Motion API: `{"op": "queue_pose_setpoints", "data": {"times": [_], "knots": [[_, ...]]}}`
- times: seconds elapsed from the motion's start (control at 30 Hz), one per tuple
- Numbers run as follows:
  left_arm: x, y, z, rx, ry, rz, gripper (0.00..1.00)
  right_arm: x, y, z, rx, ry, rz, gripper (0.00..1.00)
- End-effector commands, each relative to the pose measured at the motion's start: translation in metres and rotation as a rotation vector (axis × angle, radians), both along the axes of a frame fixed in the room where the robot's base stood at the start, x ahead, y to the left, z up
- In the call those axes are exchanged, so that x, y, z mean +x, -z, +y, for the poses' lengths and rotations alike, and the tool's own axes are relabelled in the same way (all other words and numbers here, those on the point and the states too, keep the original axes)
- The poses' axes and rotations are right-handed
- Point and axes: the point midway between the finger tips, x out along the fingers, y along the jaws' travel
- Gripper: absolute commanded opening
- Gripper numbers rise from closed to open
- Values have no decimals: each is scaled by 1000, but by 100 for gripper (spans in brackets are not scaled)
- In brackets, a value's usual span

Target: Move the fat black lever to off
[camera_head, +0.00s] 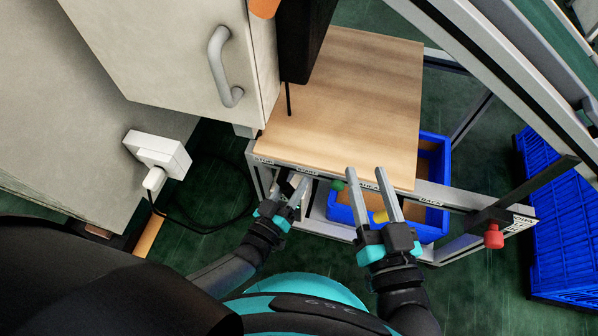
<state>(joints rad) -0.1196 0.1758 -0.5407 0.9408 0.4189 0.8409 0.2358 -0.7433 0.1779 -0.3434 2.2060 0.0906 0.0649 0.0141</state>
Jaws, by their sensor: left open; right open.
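A wooden-topped bench (350,100) has a grey metal front rail carrying small labels and coloured knobs. A thick dark bar (543,180) with a black block at its lower end sits at the rail's right end; it may be the fat black lever, but I cannot tell for sure. My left gripper (289,190) is open at the left part of the rail, beside a small dark part that is mostly hidden. My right gripper (367,178) is open, its fingers pointing up across the rail between a green knob (338,185) and the right end.
A red knob (494,237) hangs below the black block. A blue bin (433,150) is under the bench, and a blue crate (565,210) stands at right. A pale cabinet (170,50) with a grey handle is at upper left. A white plug box (157,152) and cable are at left.

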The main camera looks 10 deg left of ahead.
Motion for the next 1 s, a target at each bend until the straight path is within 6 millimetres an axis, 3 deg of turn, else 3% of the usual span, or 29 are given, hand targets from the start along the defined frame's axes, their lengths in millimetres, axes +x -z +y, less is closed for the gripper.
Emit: {"op": "queue_pose_setpoints", "data": {"times": [0.17, 0.57, 1.0], "knots": [[0, 0, 0, 0, 0, 0, 45, 0, 0, 0, 1, 0, 1, 50], [0, 0, 0, 0, 0, 0, 0, -1, 0, 0, 2, 0, 2, 50], [0, 0, 1, 25, -1, 0, 0, -1, 2, 1, -6, -3, 17, 50]]}}
